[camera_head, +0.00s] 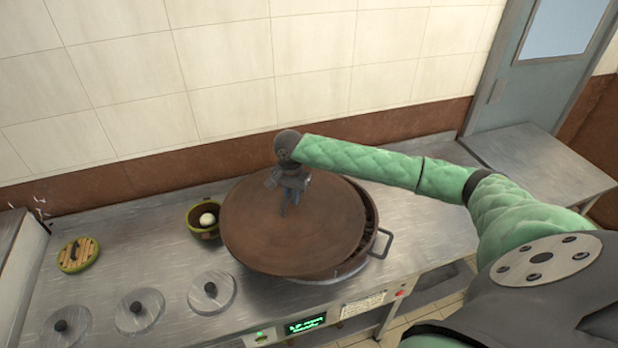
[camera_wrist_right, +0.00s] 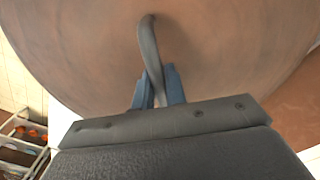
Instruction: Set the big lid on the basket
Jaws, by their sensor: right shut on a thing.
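The big lid (camera_head: 265,235) is a wide round brown disc in the middle of the head view. My right gripper (camera_head: 290,190) is shut on its handle, and the wrist view shows the blue fingers around the grey curved handle (camera_wrist_right: 150,50). The lid lies over a large round pot or basket (camera_head: 368,220), shifted to the left, so a dark strip of the inside shows at the right. I cannot tell whether the lid touches the rim. A small green basket (camera_head: 203,218) with a white ball in it stands left of the lid. My left gripper is not in view.
A small bamboo lid (camera_head: 78,254) lies at the left of the steel counter (camera_head: 420,225). Several round metal lids with black knobs (camera_head: 211,293) line the front. A side handle (camera_head: 383,243) sticks out at the pot's right. The tiled wall is close behind.

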